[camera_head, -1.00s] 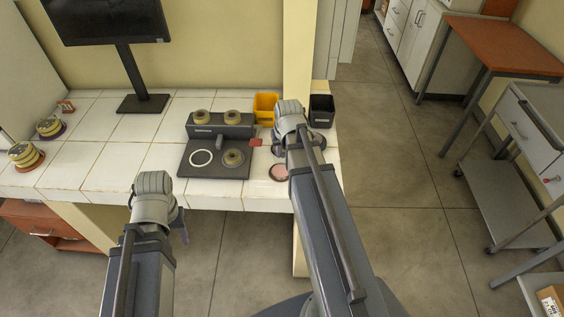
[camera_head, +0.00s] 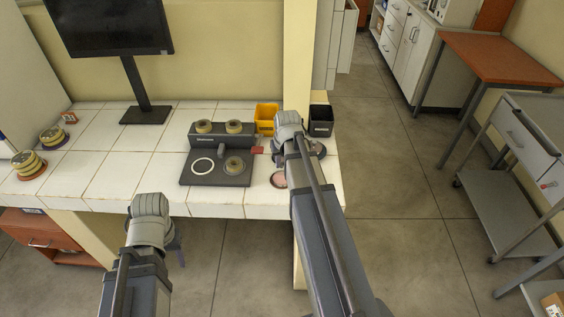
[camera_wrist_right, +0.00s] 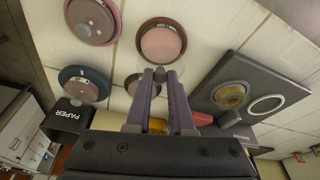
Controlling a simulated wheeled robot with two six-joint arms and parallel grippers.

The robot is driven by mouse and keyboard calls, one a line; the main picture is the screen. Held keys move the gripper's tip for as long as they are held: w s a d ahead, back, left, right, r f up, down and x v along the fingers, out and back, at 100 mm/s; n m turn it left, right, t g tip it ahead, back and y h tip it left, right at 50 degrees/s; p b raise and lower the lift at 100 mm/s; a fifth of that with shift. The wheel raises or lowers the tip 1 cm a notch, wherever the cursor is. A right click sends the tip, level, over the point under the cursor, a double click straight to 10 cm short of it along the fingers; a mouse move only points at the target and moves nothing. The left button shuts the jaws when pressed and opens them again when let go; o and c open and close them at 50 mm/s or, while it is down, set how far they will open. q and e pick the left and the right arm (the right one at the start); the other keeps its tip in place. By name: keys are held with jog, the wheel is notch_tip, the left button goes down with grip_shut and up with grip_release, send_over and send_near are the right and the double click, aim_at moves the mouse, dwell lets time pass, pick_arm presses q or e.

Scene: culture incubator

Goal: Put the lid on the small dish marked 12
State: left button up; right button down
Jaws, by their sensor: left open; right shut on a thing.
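My right gripper (camera_wrist_right: 160,75) is shut on a small clear piece (camera_wrist_right: 172,68), which looks like the transparent lid; its outline is faint. Just beyond the fingertips in the right wrist view lies a small round dish with pink contents (camera_wrist_right: 162,40). Other round dishes lie nearby, one pinkish (camera_wrist_right: 92,18) and one dark-rimmed (camera_wrist_right: 82,84). The mark 12 is not readable on any. My left gripper (camera_head: 150,206) is away from the dishes, low at the bench front; its fingers are mostly hidden.
A dark stand (camera_head: 215,172) with a white ring and brass-coloured round parts is left of the pink dish. A yellow bin (camera_head: 266,115) and a black bin marked PAPER (camera_head: 320,124) stand behind. Stacked dishes (camera_head: 29,163) are far left.

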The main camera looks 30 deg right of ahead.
aim_at(282, 169)
jog(key=shift+f+b, duration=1.65)
jog(key=shift+f, duration=0.35)
jog(key=shift+f, duration=0.15)
dwell(0.4)
jog(key=shift+c, duration=1.1)
grip_release()
jog(key=shift+r+p, duration=3.4)
jog(key=shift+r, duration=0.15)
jog(key=shift+c, duration=0.4)
grip_shut()
